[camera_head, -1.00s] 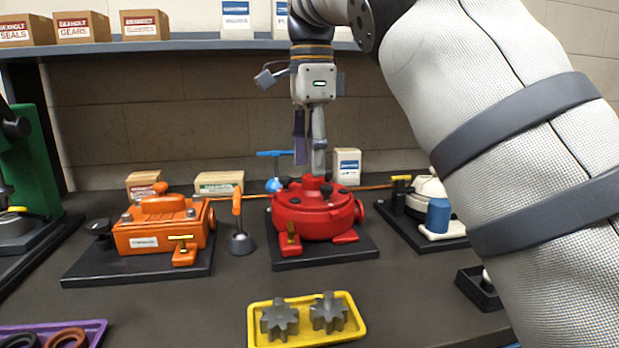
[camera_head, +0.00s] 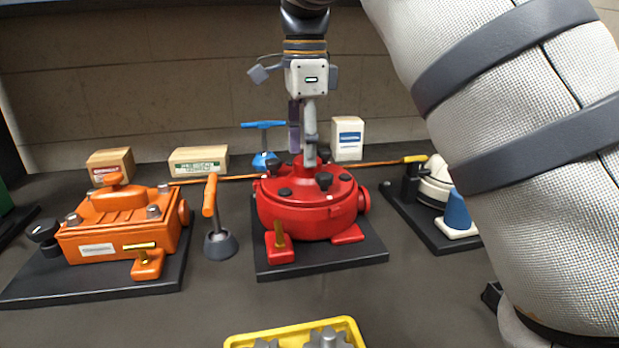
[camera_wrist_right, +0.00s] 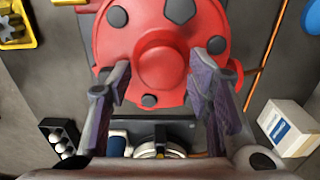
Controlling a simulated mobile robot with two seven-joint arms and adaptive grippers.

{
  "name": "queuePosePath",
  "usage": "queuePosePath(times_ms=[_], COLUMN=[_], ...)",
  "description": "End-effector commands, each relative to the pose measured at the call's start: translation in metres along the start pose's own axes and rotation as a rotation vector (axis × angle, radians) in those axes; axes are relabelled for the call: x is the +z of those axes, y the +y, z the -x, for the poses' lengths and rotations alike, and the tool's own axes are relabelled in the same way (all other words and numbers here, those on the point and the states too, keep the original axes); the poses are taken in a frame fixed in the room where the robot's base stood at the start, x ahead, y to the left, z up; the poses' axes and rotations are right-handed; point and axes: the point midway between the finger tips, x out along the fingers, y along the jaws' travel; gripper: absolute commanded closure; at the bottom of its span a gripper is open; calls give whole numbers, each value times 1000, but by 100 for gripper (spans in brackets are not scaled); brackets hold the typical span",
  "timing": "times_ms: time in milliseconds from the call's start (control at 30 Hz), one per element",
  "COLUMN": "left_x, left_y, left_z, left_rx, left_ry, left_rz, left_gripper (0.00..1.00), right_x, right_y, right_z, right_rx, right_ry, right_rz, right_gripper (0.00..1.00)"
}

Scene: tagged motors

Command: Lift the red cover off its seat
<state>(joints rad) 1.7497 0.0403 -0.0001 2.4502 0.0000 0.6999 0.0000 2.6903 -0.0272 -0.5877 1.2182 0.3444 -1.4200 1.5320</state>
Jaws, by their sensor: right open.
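The red cover (camera_head: 307,178) is a round lid with a central knob and several dark bolt heads. It sits on the red motor housing (camera_head: 312,219) on a black base plate. My right gripper (camera_head: 307,160) points down at the knob. In the right wrist view, the open fingers of the right gripper (camera_wrist_right: 162,88) stand on either side of the cover's knob (camera_wrist_right: 162,66), with gaps to both sides. The head view does not clearly show how the fingertips sit against the knob. My left gripper is not in view.
An orange motor (camera_head: 125,222) stands at left, with an orange-handled tool (camera_head: 212,217) between it and the red one. A blue T-handle tool (camera_head: 264,143) and white box (camera_head: 347,139) stand behind. A yellow gear tray (camera_head: 295,333) lies in front. A white motor (camera_head: 437,182) is at right.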

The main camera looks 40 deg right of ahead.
Motion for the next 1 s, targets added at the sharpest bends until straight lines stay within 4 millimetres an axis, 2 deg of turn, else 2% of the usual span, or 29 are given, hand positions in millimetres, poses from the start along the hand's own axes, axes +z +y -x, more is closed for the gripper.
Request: queuePosePath(times_ms=[200, 400, 433, 633, 1000], left_x=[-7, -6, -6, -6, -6], left_y=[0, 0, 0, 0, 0], left_z=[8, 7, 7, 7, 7], left_rx=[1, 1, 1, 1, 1], left_ry=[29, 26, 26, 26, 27], left_rz=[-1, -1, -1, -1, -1], left_gripper=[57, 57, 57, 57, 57], right_x=[-3, -3, -3, -3, -4], right_y=[0, 0, 0, 0, 0], right_z=[-30, -34, -34, -34, -30], right_rx=[-5, -3, -3, -3, -8], right_ry=[-5, -3, -3, -3, -4], right_rz=[0, 0, 0, 0, 0], right_gripper=[53, 53, 56, 100, 100])
